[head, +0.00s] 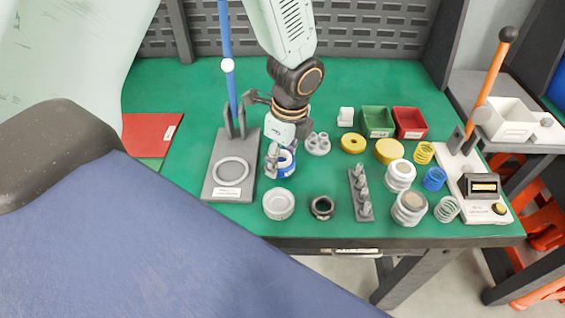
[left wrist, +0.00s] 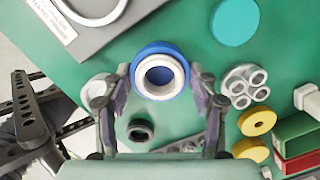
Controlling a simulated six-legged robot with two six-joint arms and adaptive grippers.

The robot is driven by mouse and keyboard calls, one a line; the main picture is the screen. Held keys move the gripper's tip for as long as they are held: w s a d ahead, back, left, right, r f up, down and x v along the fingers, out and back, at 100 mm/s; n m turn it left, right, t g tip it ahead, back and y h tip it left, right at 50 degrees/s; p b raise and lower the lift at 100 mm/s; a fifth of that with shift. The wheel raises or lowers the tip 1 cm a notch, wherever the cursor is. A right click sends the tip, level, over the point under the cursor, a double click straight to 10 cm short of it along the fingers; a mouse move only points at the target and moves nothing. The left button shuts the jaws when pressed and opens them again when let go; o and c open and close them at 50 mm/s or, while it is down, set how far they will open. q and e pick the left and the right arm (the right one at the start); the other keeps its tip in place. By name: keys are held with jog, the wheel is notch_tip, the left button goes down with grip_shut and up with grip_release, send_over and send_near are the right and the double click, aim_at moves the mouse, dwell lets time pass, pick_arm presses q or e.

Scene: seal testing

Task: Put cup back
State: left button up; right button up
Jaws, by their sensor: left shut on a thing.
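A blue cup (head: 286,168) with a white ring inside its rim is upright on or just above the green mat, right of the grey press base; I cannot tell whether it touches the mat. In the left wrist view the cup (left wrist: 150,50) sits between the two fingertips. My left gripper (head: 281,157) is shut on it, one finger on each side, coming down from above. The grey press base (head: 218,192) carries a pale ring and a blue lever. My right gripper is not seen.
A white ring (head: 279,204) and a dark ring (head: 322,208) lie in front of the cup. A grey peg rack (head: 361,193) stands to the right, with yellow discs, springs and white pots beyond. Green and red bins (head: 409,122) are behind. A red mat (head: 150,134) lies left.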

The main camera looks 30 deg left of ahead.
pick_arm(q)
jog(key=shift+f, duration=0.85)
jog(key=shift+w+a+f, duration=0.2)
jog(key=shift+a, duration=0.05)
jog(key=shift+s+d, duration=0.15)
jog(key=o, duration=1.1)
jog(key=shift+f, duration=0.15)
jog(key=shift+r, duration=0.25)
